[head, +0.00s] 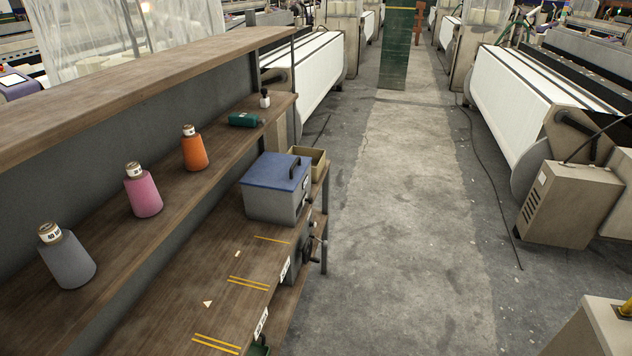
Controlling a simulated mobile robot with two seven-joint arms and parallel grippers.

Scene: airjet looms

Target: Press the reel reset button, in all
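I cannot make out a reel reset button in the head view. A dark device with a crank-like handle (311,246) is at the right edge of the wooden bench (225,290), below the blue-lidded box. It is small and partly hidden, and I cannot tell whether it is the reel. Neither of my grippers is in view.
A grey box with a blue lid (275,190) stands on the bench. A beige cabinet (570,205) stands right.

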